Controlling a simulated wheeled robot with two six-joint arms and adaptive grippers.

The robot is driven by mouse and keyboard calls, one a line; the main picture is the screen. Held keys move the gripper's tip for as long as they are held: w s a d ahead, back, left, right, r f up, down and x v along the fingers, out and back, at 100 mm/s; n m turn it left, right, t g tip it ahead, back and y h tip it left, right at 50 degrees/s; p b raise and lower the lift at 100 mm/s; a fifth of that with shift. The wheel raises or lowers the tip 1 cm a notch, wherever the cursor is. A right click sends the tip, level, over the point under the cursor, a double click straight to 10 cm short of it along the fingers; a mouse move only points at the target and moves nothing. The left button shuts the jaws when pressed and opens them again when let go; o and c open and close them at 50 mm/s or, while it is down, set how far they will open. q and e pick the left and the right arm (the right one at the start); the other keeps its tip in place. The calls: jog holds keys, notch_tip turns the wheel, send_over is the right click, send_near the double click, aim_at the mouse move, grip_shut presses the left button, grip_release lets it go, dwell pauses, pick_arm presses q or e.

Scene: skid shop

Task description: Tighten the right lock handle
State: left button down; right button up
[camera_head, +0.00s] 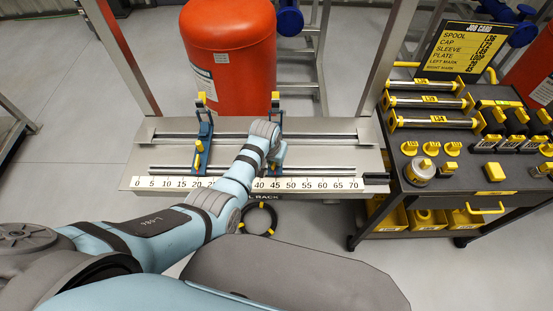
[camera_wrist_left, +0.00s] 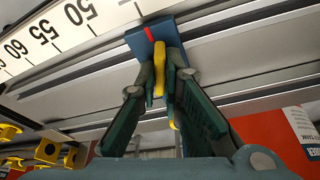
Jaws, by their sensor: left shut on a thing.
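The right blue carriage (camera_head: 279,153) sits on the rail rack, near the middle of the number scale. A yellow upright (camera_head: 275,98) shows at its far end. In the left wrist view its blue block (camera_wrist_left: 147,35) has a red mark, and the yellow lock handle (camera_wrist_left: 159,72) hangs below it. My left gripper (camera_wrist_left: 166,78) has its fingers closed around this handle. In the head view my left wrist covers the handle and the fingers. The left blue carriage (camera_head: 203,140) stands near the 20 mark, with its own yellow handle (camera_head: 198,146). My right gripper is not in view.
The rack (camera_head: 335,128) has two rails and a scale strip (camera_head: 325,184). A red tank (camera_head: 228,60) stands close behind it. A dark tool cart (camera_head: 448,200) with yellow-tagged parts and a job card (camera_head: 462,50) is at the right. A black ring (camera_head: 272,218) lies below the rack.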

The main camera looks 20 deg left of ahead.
pick_arm(q)
jog(key=n+y, duration=0.1)
jog(key=n, duration=0.2)
jog(key=shift+n, duration=0.4)
jog(key=c, duration=1.7)
grip_release()
jog(key=shift+r, duration=3.5)
